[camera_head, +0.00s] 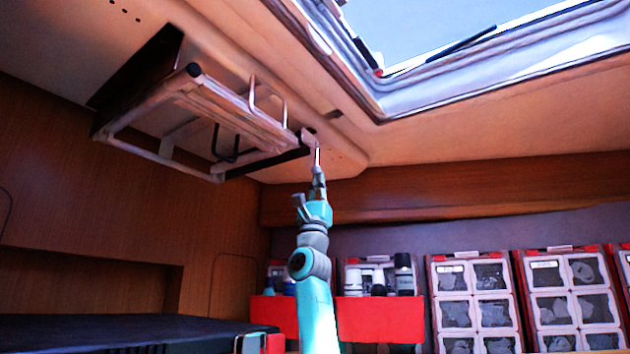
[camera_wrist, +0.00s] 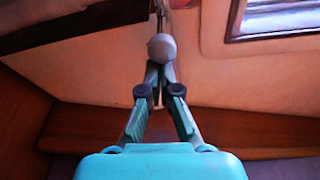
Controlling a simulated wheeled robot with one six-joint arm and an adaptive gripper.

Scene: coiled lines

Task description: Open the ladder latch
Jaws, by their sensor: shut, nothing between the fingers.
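The folded ladder (camera_head: 215,105), with pale rails and dark ends, hangs under the ceiling at the upper left in the head view. A small light latch piece (camera_head: 308,138) sits at its right end, close to the ceiling panel. My gripper (camera_head: 318,172) is raised just below that end. In the wrist view my gripper (camera_wrist: 160,72) has its fingers drawn together at a round grey knob (camera_wrist: 161,47) on a thin rod. The knob covers the fingertips' far side, and I cannot tell whether they touch it. Nothing shows held between the fingers.
The ceiling hatch (camera_head: 365,95) opens at the upper right. A wooden beam (camera_head: 450,190) runs behind my arm. Red bins (camera_head: 380,318) with bottles and several white-framed organizers (camera_head: 475,300) stand low at the right. A dark-topped surface (camera_head: 120,330) lies at the lower left.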

